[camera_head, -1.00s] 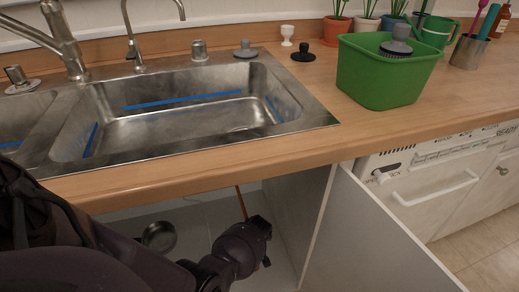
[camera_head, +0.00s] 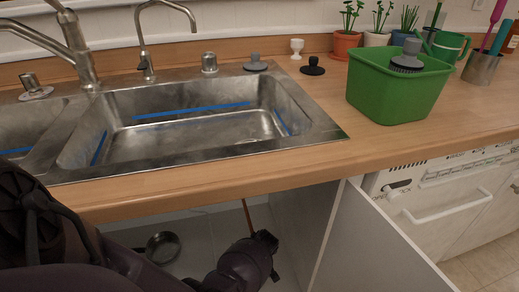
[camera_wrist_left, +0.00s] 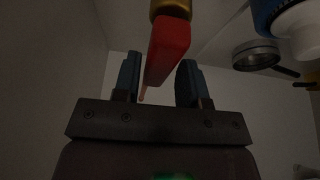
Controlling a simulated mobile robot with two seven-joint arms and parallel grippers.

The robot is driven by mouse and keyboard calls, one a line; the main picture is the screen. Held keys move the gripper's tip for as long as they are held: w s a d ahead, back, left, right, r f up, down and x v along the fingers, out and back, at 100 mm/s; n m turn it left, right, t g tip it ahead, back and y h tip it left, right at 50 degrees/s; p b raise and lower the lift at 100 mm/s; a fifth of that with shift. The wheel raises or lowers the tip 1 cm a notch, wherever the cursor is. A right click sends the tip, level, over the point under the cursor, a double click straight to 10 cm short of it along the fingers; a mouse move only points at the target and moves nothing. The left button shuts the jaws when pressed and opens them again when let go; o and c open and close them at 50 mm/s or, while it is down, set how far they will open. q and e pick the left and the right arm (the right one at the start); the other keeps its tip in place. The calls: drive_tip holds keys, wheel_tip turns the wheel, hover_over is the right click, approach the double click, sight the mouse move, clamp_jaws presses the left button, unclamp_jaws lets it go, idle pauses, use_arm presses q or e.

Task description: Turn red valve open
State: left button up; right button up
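The red valve handle (camera_wrist_left: 168,50) shows in the left wrist view, hanging below a brass-coloured fitting (camera_wrist_left: 171,9). My left gripper (camera_wrist_left: 159,64) is open, with its two dark fingers on either side of the handle's lower part. A gap shows between the handle and each finger, so it is not clamped. In the head view my left gripper (camera_head: 267,243) is inside the open cabinet under the sink, near its right wall; the valve cannot be made out there. My right gripper is in neither view.
A metal pan (camera_head: 163,248) lies on the cabinet floor; it also shows in the wrist view (camera_wrist_left: 256,54). A blue-and-white object (camera_wrist_left: 297,28) is at the wrist view's upper right. The open cabinet door (camera_head: 375,245) stands right of my gripper. The countertop (camera_head: 215,187) overhangs it.

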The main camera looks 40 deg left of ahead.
use_arm(q)
drive_tip(key=shift+o, duration=0.9)
drive_tip(key=shift+w+r, duration=0.1)
drive_tip(key=shift+r, duration=0.2)
drive_tip(key=v, duration=0.1)
drive_tip(key=p+v, duration=0.2)
drive_tip(key=v, duration=0.1)
drive_tip(key=shift+w+r, duration=0.1)
drive_tip(key=shift+w, duration=0.25)
drive_tip(key=p+v, duration=0.3)
drive_tip(key=v, duration=0.2)
drive_tip(key=shift+s+d+r, duration=0.1)
drive_tip(key=shift+s+r, duration=0.05)
drive_tip(key=shift+r, duration=0.05)
drive_tip(key=shift+s+d+r, duration=0.25)
drive_tip(key=shift+s+r, duration=0.05)
drive_tip(key=shift+s, duration=0.1)
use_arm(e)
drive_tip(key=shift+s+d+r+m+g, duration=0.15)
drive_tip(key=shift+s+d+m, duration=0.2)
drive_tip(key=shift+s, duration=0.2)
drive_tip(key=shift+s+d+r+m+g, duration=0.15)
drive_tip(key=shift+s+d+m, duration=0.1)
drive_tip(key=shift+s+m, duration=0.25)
